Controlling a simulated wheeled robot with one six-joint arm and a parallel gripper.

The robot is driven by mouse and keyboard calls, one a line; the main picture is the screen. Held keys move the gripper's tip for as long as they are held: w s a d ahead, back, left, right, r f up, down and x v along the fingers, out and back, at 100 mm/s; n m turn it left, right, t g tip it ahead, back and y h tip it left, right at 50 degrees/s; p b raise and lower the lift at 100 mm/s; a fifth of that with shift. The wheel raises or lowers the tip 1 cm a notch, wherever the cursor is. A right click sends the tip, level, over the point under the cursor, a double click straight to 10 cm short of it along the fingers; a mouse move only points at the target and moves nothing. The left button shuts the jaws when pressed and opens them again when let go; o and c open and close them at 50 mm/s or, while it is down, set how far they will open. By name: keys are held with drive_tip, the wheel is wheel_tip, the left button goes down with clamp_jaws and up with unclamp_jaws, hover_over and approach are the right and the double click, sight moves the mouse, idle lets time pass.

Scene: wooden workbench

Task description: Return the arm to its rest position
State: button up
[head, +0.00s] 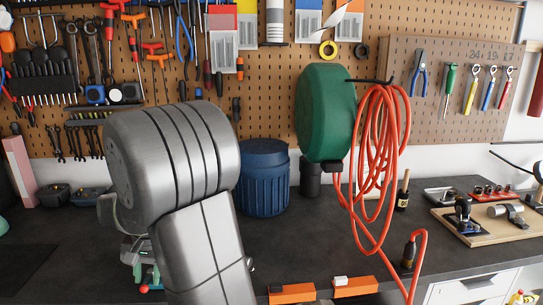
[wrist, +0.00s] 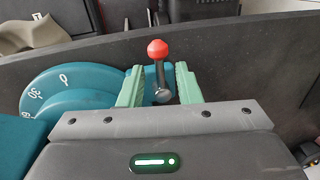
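My grey arm (head: 190,190) rises large in the left middle of the head view, bent over the dark workbench. In the wrist view my gripper (wrist: 160,70) has two pale green fingers held apart. A lever with a red ball knob (wrist: 158,49) shows between the fingers, with a gap on both sides. Behind it is a teal base with a numbered angle scale (wrist: 62,88). In the head view a small red ball (head: 143,289) shows low beside the arm, partly hidden.
A pegboard (head: 270,90) with hanging tools stands behind the bench (head: 310,225). A blue bin (head: 263,180) stands right of my arm. A green reel (head: 325,112) with looped orange cord (head: 378,150) hangs further right. A wooden board with tools (head: 490,228) lies at the right.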

drive_tip(key=shift+r, duration=0.1)
wheel_tip(320, 180, up, 13)
drive_tip(key=d, duration=0.3)
drive_tip(key=a+f, duration=0.1)
drive_tip(key=f, duration=0.3)
drive_tip(key=a+f, duration=0.1)
drive_tip(key=f, duration=0.4)
drive_tip(key=a+f, duration=0.1)
drive_tip(key=f, duration=0.3)
drive_tip(key=shift+f, duration=0.25)
drive_tip(key=shift+a+m, duration=0.15)
drive_tip(key=shift+m, duration=0.15)
drive_tip(key=shift+s+a+r+m+t+b, duration=0.1)
drive_tip(key=shift+a+m+t+b, duration=0.1)
drive_tip(key=shift+m, duration=0.4)
drive_tip(key=shift+a+r+m+t+b, duration=0.1)
drive_tip(key=shift+m+b, duration=0.05)
drive_tip(key=shift+m, duration=0.45)
drive_tip(key=shift+s, duration=0.1)
